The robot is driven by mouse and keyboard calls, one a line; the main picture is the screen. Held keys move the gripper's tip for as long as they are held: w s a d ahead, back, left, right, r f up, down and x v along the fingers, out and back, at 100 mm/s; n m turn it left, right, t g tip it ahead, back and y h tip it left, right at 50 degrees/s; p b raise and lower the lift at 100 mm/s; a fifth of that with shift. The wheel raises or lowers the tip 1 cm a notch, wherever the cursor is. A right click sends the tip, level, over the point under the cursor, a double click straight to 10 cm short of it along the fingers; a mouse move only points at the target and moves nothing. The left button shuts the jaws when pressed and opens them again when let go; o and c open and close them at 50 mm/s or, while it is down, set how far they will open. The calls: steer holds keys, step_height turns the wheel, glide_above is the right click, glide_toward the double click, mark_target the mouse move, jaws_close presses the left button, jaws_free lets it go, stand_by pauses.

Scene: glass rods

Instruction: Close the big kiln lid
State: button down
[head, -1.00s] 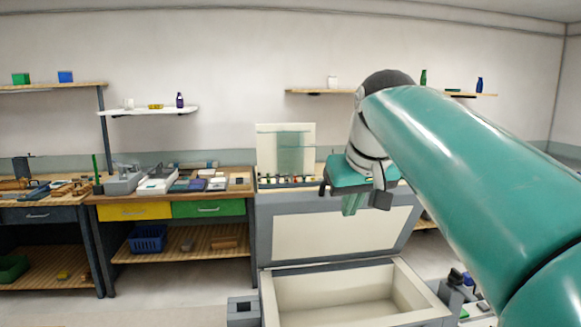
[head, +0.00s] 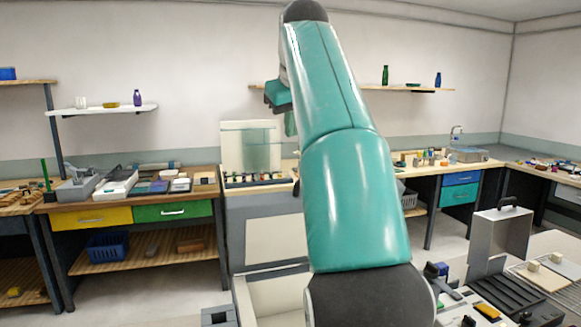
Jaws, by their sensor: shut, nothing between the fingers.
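The big kiln stands in front of me with its lid (head: 270,241) raised and leaning back, its cream inner face toward me. The open kiln chamber (head: 268,297) has pale walls, and my arm hides its right part. My gripper (head: 291,124) is high up, above and behind the lid in the picture, and apart from it. It is shut and empty, and partly hidden behind my arm. The right part of the lid is also hidden by my arm.
A bench with yellow and green drawers (head: 173,211) stands at left. A bench with blue and teal drawers (head: 460,187) stands at right. A smaller open box with a handled lid (head: 505,230) is at the near right, beside bottles and tools. Wall shelves hang behind.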

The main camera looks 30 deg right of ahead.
steer(key=x, duration=0.8)
steer(key=shift+f, duration=0.25)
steer(key=shift+s+d+f, duration=0.1)
steer(key=shift+s+f, duration=0.3)
steer(key=shift+s, duration=0.15)
steer(key=shift+s+f, duration=0.35)
steer(key=shift+s, duration=0.25)
steer(key=shift+s+f, duration=0.1)
steer(key=shift+f, duration=0.2)
steer(key=shift+s+f, duration=0.15)
steer(key=shift+s, duration=0.15)
steer(key=shift+w+f, duration=0.1)
steer(key=shift+w, duration=0.05)
